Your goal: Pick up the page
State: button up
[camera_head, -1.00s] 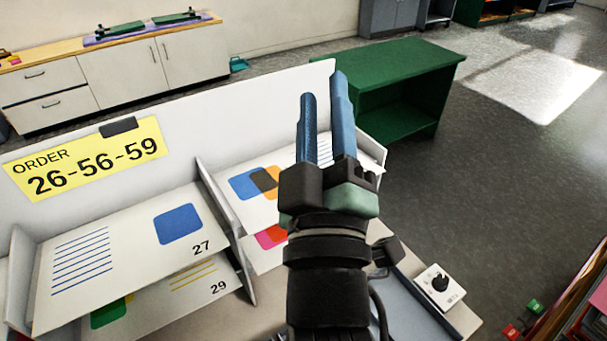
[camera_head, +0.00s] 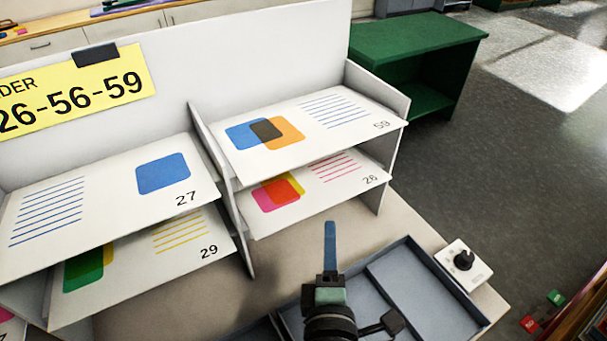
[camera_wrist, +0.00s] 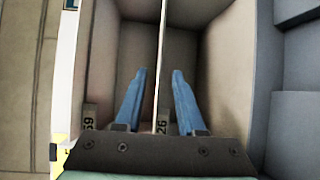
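The page marked 26 (camera_head: 318,189), white with pink, red and yellow shapes and pink lines, lies on the lower right shelf. The page marked 59 (camera_head: 345,135) lies on the shelf above. My gripper (camera_head: 330,226) is in front of the shelves, below page 26 in the picture. In the wrist view my gripper (camera_wrist: 161,73) has its two blue fingers apart with no contact visible. I cannot tell how far they are from the page edge.
The yellow order sign (camera_head: 75,98) reads 26-56-59. Pages 27 (camera_head: 100,205) and 29 (camera_head: 150,262) lie on the left shelves. A grey tray (camera_head: 425,295) and a white dial box (camera_head: 466,265) sit at the front right. A green bench (camera_head: 415,40) stands behind.

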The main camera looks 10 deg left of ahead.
jog(key=w+p, duration=0.1)
jog(key=w, duration=0.6)
jog(key=shift+w+a+f+p, duration=0.2)
jog(key=shift+f+p, duration=0.15)
jog(key=shift+f, duration=0.05)
grip_shut()
dwell(1.2)
